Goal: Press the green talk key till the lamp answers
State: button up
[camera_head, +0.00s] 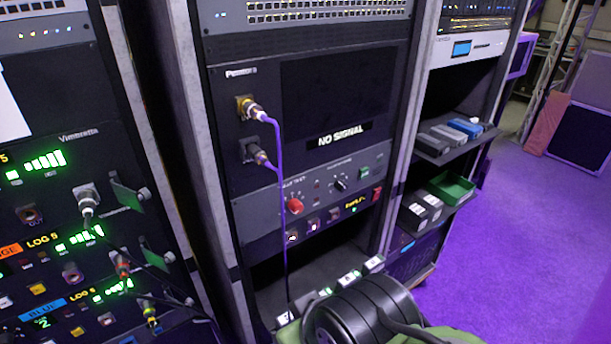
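A small green key (364,172) sits at the right of the grey control panel (262,216) in the middle rack. Its marking is too small to read, so I cannot tell for certain that it is the talk key. Small square lamps or buttons (313,225) sit in the row below, beside a small display with yellow characters (356,203). I cannot tell which of these is the answering lamp. My gripper does not show; a dark rounded part with green around it at the bottom centre looks like my arm and hides the lower rack.
A red knob (294,206), a black rotary knob (341,184) and a red switch (376,194) are near the green key. Shelves with boxes (455,135) stand right; purple floor (520,240) is clear.

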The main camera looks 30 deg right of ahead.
aim_at(364, 172)
jog(key=z, duration=1.3)
